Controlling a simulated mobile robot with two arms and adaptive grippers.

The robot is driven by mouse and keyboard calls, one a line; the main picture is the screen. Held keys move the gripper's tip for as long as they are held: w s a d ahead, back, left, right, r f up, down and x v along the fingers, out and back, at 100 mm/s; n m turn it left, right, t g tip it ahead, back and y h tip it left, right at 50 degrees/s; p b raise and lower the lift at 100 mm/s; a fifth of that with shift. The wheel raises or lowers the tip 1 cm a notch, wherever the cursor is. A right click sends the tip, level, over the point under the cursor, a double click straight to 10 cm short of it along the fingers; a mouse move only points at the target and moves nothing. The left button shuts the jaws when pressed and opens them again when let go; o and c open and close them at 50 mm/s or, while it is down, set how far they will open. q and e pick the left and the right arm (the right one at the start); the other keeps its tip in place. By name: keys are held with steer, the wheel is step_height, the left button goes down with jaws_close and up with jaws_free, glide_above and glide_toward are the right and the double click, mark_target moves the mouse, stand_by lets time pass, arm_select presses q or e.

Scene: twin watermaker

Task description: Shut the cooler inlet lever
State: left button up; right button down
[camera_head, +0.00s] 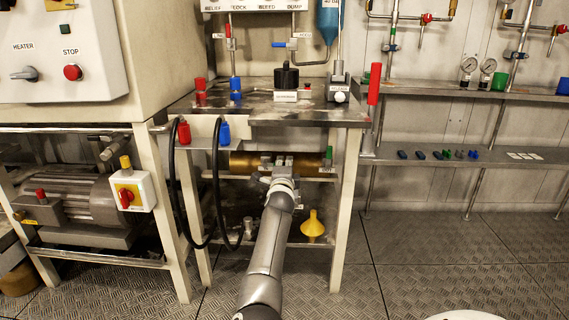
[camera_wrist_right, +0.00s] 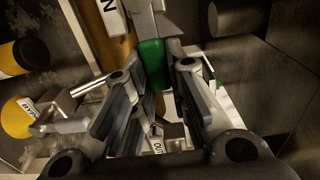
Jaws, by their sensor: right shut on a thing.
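In the right wrist view, a green lever handle (camera_wrist_right: 151,62) sits between the fingertips of my right gripper (camera_wrist_right: 155,80), which is shut on it. A partly cut-off label ending in N (camera_wrist_right: 109,10) is close by, and an OUT label (camera_wrist_right: 156,143) shows lower down between the fingers. In the head view, my right gripper (camera_head: 281,178) reaches in front of the brass cooler cylinder (camera_head: 245,161) under the bench. It hides the lever there. A green part (camera_head: 328,154) shows at the cylinder's right end. My left gripper is not in view.
The steel bench top (camera_head: 255,113) is above my right arm. Black hoses (camera_head: 216,190) hang to its left, and a yellow funnel (camera_head: 313,224) stands on the low shelf to the right. In the wrist view a yellow-capped part (camera_wrist_right: 12,60) and a BYP label (camera_wrist_right: 28,107) are at left.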

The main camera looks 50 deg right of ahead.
stand_by(0.3)
steer(key=c, duration=1.5)
jaws_free()
steer(key=shift+o, duration=0.6)
steer(key=shift+s+a, duration=0.1)
steer(key=v, duration=0.7)
steer(key=shift+s, duration=0.1)
